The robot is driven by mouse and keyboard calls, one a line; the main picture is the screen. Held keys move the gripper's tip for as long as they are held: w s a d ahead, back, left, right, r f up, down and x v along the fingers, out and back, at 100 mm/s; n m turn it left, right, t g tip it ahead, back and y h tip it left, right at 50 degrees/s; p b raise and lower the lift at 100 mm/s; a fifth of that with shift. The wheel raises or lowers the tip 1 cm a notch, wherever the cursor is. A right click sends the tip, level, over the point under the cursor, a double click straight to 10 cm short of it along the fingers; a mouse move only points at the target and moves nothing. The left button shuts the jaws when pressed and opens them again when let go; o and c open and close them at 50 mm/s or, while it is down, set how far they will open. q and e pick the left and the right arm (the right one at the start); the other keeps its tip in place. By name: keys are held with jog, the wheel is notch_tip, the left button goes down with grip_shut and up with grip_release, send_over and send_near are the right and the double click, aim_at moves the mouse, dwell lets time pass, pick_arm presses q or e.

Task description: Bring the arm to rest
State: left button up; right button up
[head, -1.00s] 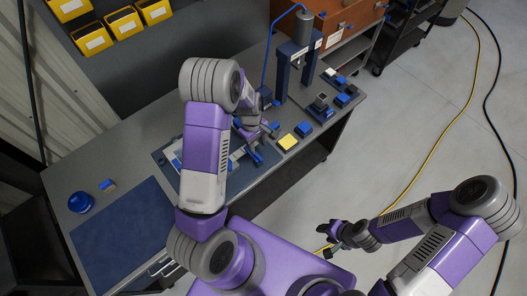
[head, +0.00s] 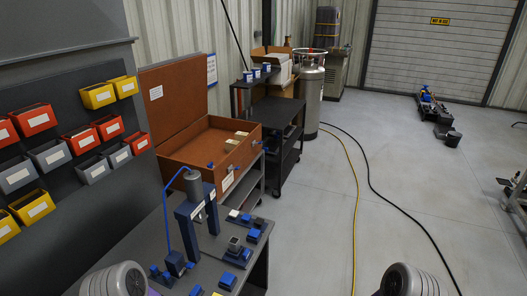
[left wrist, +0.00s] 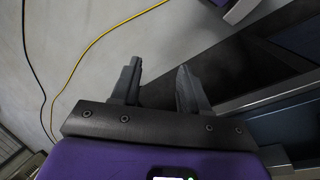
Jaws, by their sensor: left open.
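My left gripper (left wrist: 158,85) shows in the left wrist view with its two dark fingers apart and nothing between them. Beyond the fingers are the grey floor and a dark piece of furniture. In the head view only a rounded grey joint of each of my arms shows at the bottom edge, one at the left and one at the right. Neither gripper shows in the head view, and my right gripper is in no current view.
A grey bench (head: 137,243) carries a blue press (head: 196,207) and several small blue blocks. An open brown case (head: 210,150) and a dark cart (head: 275,116) stand behind it.

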pick_arm(q)
notch_tip(320, 180, down, 14)
jog(key=s+d+m+b, duration=0.1)
jog(key=b, duration=1.3)
jog(key=shift+s+d+r, duration=0.15)
jog(key=shift+s+d, duration=0.1)
jog(key=shift+d, duration=0.05)
